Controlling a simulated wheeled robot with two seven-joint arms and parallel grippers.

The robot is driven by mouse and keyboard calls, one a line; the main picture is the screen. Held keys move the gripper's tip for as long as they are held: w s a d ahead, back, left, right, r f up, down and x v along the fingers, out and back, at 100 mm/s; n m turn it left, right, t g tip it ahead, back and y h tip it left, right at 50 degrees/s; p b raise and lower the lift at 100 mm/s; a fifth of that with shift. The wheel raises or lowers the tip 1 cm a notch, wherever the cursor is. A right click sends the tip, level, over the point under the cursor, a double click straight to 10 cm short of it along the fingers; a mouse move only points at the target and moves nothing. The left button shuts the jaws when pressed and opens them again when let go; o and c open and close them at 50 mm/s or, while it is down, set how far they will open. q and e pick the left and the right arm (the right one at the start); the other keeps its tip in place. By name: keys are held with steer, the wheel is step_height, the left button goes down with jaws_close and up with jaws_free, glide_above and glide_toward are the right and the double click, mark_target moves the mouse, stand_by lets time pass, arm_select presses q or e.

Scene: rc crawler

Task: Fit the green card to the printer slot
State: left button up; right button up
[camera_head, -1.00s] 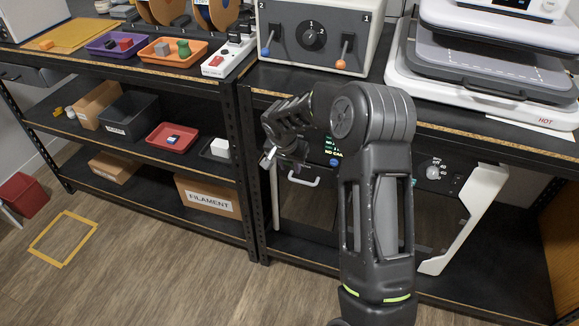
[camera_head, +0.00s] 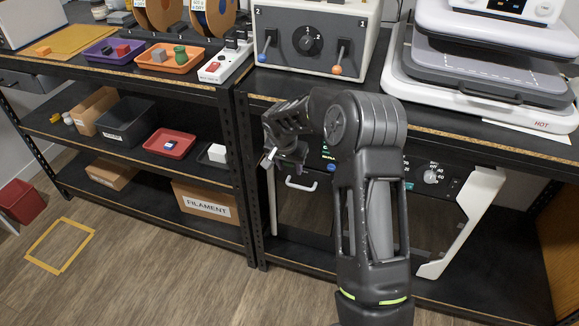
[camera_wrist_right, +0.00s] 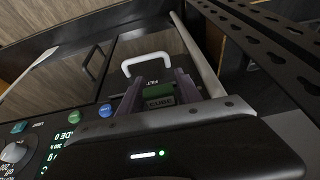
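The printer is the dark cabinet under the bench, with a white door handle (camera_head: 300,186) and a knob panel (camera_head: 432,170). In the right wrist view its handle (camera_wrist_right: 147,62) and lit panel (camera_wrist_right: 70,140) show. My right gripper (camera_head: 285,158) is in front of the printer's upper left part. I cannot make out the slot. My left gripper is out of view.
A grey control box (camera_head: 310,45) with two levers and a white heat press (camera_head: 480,85) stand on the bench above. A shelf on the left holds a red tray (camera_head: 181,149), a dark bin and a FILAMENT box (camera_head: 206,207).

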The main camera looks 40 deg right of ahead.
steer(key=shift+o, duration=1.2)
steer(key=shift+s+a+r, duration=0.1)
steer(key=shift+a+r, duration=0.05)
steer(key=shift+r, duration=0.3)
steer(key=v, duration=0.4)
steer(key=shift+r, duration=0.1)
steer(key=s+a+b, duration=0.1)
steer(key=s+a, duration=0.6)
steer(key=a, duration=0.2)
steer(key=shift+a+b, duration=0.35)
steer(key=shift+b, duration=0.05)
steer(key=shift+s, duration=0.1)
